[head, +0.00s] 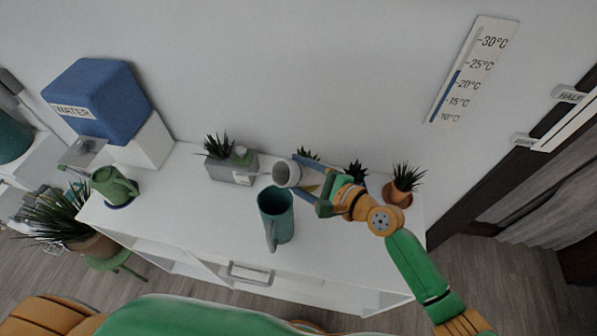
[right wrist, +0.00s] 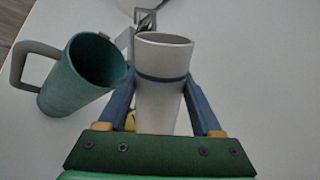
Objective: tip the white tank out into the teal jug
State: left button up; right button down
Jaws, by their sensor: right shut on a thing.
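The white tank (head: 285,174) is a white cylinder with an open top. In the right wrist view the tank (right wrist: 160,98) shows a dark blue band below its rim. My right gripper (head: 300,175) is shut on it, one blue finger on each side. The teal jug (head: 276,216) stands on the white desk with its mouth open and its handle toward the front. The tank is just behind and right of the jug's mouth. In the right wrist view the jug (right wrist: 75,80) is left of the tank. What is inside either is not clear. My left gripper is not in view.
A grey planter (head: 232,172) stands behind the jug. Small potted plants (head: 398,192) stand at the back right. A green watering can (head: 112,184) and a blue water container (head: 105,98) are at the left. The desk left of the jug is clear.

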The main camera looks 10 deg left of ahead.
jog(key=shift+f+n+t+h, duration=0.3)
jog(key=shift+n+h, duration=0.3)
jog(key=shift+n, duration=0.5)
dwell(0.9)
jog(key=shift+n+h, duration=0.3)
jog(key=shift+n, duration=0.2)
dwell(0.4)
jog(key=shift+t, duration=0.3)
jog(key=shift+s+f+n, duration=0.1)
jog(key=shift+n, duration=0.3)
jog(key=shift+a+n+t+h, duration=0.15)
jog(key=shift+n+t+h, duration=0.15)
dwell(4.1)
